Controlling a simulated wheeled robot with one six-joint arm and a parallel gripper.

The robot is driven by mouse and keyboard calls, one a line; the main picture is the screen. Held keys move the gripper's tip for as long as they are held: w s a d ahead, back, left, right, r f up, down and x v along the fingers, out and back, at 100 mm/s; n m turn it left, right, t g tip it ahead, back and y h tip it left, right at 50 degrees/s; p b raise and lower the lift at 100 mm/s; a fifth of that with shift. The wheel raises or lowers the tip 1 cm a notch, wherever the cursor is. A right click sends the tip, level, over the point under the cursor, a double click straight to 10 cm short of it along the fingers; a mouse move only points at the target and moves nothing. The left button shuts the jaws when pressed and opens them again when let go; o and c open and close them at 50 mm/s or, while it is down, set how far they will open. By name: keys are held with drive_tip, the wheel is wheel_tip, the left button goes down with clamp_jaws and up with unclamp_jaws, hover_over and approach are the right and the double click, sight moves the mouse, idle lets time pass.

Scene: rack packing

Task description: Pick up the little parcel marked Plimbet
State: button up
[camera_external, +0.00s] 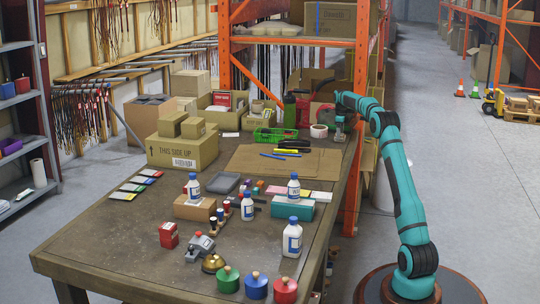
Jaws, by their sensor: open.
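No marking that reads Plimbet is legible in the external view, so I cannot tell which parcel is the named one. Small brown parcels, one at the left (173,124) and one to its right (193,128), sit on a large carton (182,151) marked "THIS SIDE UP". A flat brown box (195,209) and a teal-sided box (292,209) lie nearer the front, each with a white bottle on it. My gripper (340,137) is at the table's far right edge, low over the top, open and small in view. It is well apart from these boxes.
The table (110,235) is crowded. White bottles, stamps, a bell (213,262) and coloured round pots (256,287) stand in front. A green basket (275,135) and open cartons are at the back. An orange rack (362,60) rises behind. The table's front left is clear.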

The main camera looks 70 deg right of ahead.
drive_tip(key=shift+f, duration=0.95)
drive_tip(key=c, duration=1.1)
drive_tip(key=shift+r, duration=0.1)
